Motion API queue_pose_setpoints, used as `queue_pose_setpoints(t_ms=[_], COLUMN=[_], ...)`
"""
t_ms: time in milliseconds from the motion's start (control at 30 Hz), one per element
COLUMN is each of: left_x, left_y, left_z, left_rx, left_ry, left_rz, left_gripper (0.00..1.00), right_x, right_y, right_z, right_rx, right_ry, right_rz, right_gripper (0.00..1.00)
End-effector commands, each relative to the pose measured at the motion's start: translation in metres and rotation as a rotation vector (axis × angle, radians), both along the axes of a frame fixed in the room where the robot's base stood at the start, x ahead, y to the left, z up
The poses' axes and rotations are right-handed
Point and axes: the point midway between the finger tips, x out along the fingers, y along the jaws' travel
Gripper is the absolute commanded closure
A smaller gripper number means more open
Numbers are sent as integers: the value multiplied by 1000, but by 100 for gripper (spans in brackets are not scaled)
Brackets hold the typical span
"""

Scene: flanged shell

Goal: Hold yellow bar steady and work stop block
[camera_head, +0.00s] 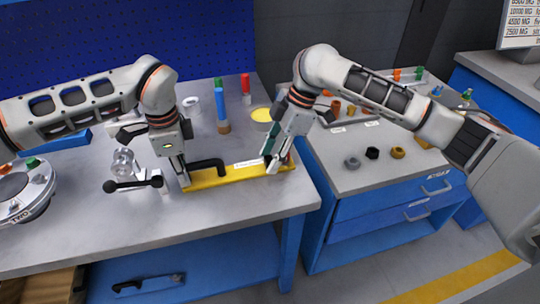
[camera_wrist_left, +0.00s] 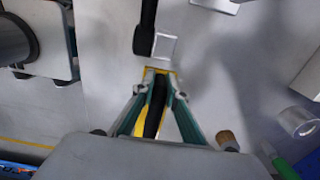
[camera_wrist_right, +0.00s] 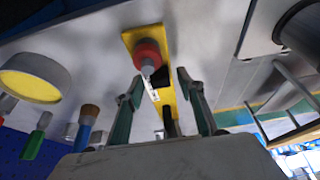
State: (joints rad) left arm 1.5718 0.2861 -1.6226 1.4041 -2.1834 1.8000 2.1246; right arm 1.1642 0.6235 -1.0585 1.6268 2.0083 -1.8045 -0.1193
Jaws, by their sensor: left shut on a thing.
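The yellow bar (camera_head: 228,177) lies on the grey bench top, with a black handle (camera_head: 208,165) and a white label strip on it. My left gripper (camera_head: 184,182) is shut on the left end of the bar; in the left wrist view the fingers (camera_wrist_left: 160,90) close around yellow and black parts. My right gripper (camera_head: 273,164) is at the bar's right end. In the right wrist view its fingers (camera_wrist_right: 160,88) are apart, with nothing gripped between them. Beyond them a red knob (camera_wrist_right: 147,55) on a grey base sits at the bar's end. I cannot tell whether this is the stop block.
A black-handled clamp (camera_head: 140,184) stands left of the bar. Blue (camera_head: 221,108) and red (camera_head: 245,86) handled tools and a yellow-topped round dish (camera_head: 261,114) are behind it. A blue cabinet (camera_head: 375,205) with loose rings on top is at right. The bench front is clear.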

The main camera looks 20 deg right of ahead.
Motion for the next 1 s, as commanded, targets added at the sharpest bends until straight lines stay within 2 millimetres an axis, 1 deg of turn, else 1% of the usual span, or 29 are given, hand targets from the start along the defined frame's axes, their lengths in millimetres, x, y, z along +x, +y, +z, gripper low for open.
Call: queue_pose_setpoints(t_ms=[267,367,467,800,900,1000], left_x=[-1,-1,0,0,0,0], left_y=[1,1,1,1,1,1], left_z=[-2,-2,-2,-2,-2,-2], left_rx=[2,2,2,2,2,2], left_ry=[3,3,3,3,2,2], left_rz=[1,1,2,2,2,2], left_gripper=[100,100,100,100,100,100], right_x=[0,0,1,0,0,0], right_y=[0,-2,-7,-33,-39,-43], right_z=[0,5,17,80,94,104], right_rx=[1,1,0,-1,0,0], right_ry=[1,0,-2,-4,-2,-1], right_rz=[0,0,0,1,-1,0], right_gripper=[62,62,62,62,62,62])
